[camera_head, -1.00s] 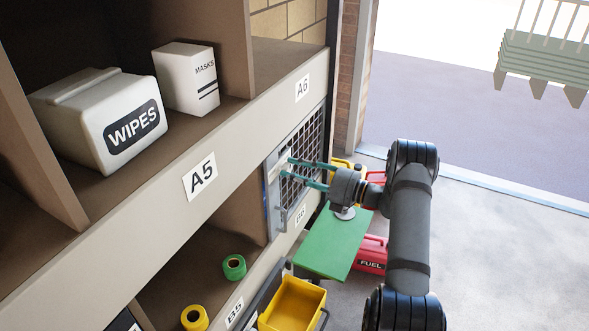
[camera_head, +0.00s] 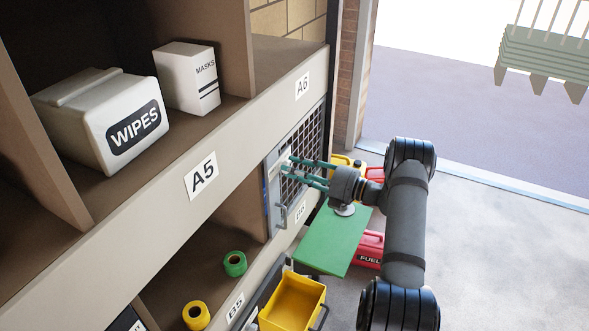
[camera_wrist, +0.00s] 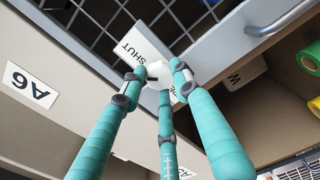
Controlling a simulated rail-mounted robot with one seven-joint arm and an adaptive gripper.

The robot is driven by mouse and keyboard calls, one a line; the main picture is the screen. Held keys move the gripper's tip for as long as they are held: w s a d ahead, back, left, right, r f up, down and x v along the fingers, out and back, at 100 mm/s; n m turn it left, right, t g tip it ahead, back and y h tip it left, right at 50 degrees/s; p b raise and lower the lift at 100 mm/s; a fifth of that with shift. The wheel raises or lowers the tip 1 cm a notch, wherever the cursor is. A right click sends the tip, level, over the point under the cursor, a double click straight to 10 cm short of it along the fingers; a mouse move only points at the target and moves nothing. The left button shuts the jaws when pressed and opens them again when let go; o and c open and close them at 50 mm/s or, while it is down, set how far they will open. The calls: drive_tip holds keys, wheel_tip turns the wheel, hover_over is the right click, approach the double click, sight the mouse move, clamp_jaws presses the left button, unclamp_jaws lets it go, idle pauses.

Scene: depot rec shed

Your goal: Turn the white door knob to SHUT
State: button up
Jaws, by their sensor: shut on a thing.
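The white door knob (camera_wrist: 154,71) is on the grey-framed mesh door (camera_head: 273,195) under the A6 label. In the wrist view, my gripper (camera_wrist: 158,79) has its teal fingers closed around the knob, with fingertips touching its sides. In the head view, my gripper (camera_head: 291,163) reaches the door from the right, and its fingers hide most of the knob. A white label plate (camera_wrist: 140,45) behind the knob reads SHUT at the upper left. Its other word is mostly hidden by a finger. The knob's pointing direction cannot be told.
A grey bar handle (camera_wrist: 280,20) is on the same door, near the fingers. Below my gripper are a green board (camera_head: 335,240), a yellow bin (camera_head: 293,302) and a red fuel can (camera_head: 369,250). Wipes (camera_head: 100,118) and masks (camera_head: 187,78) boxes sit on the upper shelf. The floor at right is clear.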

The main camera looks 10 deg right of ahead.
drive_tip(key=shift+d, duration=0.1)
drive_tip(key=o, duration=1.2)
drive_tip(key=v, duration=1.2)
drive_tip(key=shift+w, duration=0.15)
drive_tip(key=x, duration=1.2)
drive_tip(key=shift+s, duration=0.2)
